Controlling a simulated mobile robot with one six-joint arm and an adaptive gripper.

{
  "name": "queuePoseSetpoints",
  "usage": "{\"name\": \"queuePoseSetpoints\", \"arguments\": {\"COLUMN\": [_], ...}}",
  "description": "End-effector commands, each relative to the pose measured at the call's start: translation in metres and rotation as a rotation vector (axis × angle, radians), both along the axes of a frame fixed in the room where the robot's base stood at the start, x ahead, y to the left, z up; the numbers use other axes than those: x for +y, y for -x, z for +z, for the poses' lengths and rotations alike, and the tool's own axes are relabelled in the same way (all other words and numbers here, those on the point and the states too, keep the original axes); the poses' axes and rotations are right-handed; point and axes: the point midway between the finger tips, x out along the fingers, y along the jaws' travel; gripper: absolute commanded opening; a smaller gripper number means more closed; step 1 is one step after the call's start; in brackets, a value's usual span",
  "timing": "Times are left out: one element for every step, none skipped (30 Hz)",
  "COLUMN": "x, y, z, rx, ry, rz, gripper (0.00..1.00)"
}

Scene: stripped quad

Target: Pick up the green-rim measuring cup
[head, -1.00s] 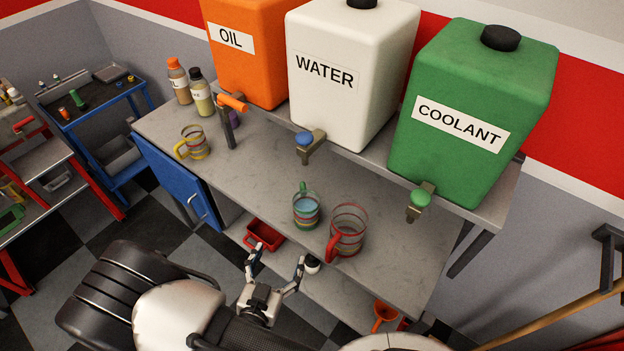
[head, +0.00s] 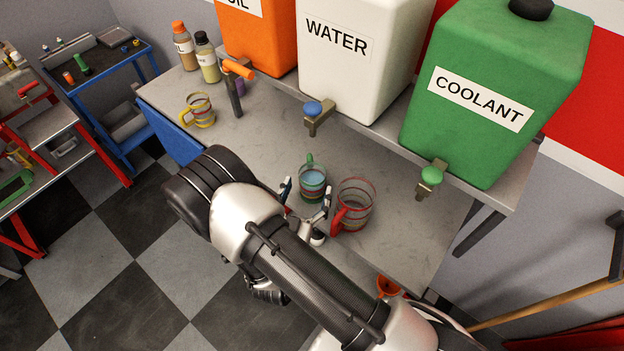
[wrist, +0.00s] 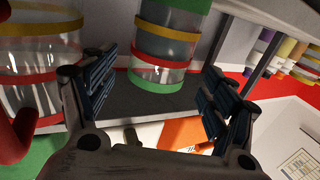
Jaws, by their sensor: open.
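The green-rim measuring cup (head: 312,187) stands upright near the front of the grey workbench, with its green handle on the far side and bluish contents. My gripper (head: 307,194) is open on the near side of it, one finger toward its left and one toward its right. In the wrist view, the cup (wrist: 165,50) appears inverted between the open fingers of the gripper (wrist: 160,72). I cannot tell whether either finger touches it.
A red-handled measuring cup (head: 356,207) stands close to the right finger. A yellow-handled cup (head: 199,110) is at the bench's left. Water (head: 312,109) and coolant (head: 431,176) taps overhang the back. The bench (head: 420,225) is clear at right.

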Motion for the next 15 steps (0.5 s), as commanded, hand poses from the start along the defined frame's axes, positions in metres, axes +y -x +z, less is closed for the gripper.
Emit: {"name": "queuePoseSetpoints", "arguments": {"x": [-0.001, -0.001, -0.002, -0.003, -0.004, -0.007, -0.009, -0.01, -0.013, -0.014, -0.014, -0.016, -0.016, -0.017, -0.017], "y": [-0.003, -0.004, -0.007, -0.009, -0.012, -0.018, -0.023, -0.027, -0.033, -0.037, -0.041, -0.046, -0.048, -0.05, -0.052], "z": [0.0, 0.0, 0.001, 0.001, 0.002, 0.003, 0.004, 0.004, 0.005, 0.006, 0.005, 0.005, 0.005, 0.005, 0.006], "rx": [-0.001, -0.001, -0.001, -0.001, -0.003, -0.003, -0.004, -0.003, -0.003, -0.003, -0.003, -0.002, -0.002, -0.001, 0.0], "ry": [0.0, 0.0, -0.001, -0.002, -0.002, -0.003, -0.003, -0.003, -0.003, -0.003, -0.002, -0.003, -0.003, -0.002, -0.001], "rz": [-0.001, 0.0, -0.001, -0.002, -0.003, -0.004, -0.005, -0.004, -0.005, -0.004, -0.004, -0.003, -0.003, -0.002, 0.0], "gripper": [0.79, 0.79, 0.79, 0.79, 0.79, 0.79, 0.79, 0.79, 0.79, 0.79, 0.79, 0.79, 0.79, 0.79, 0.79]}}
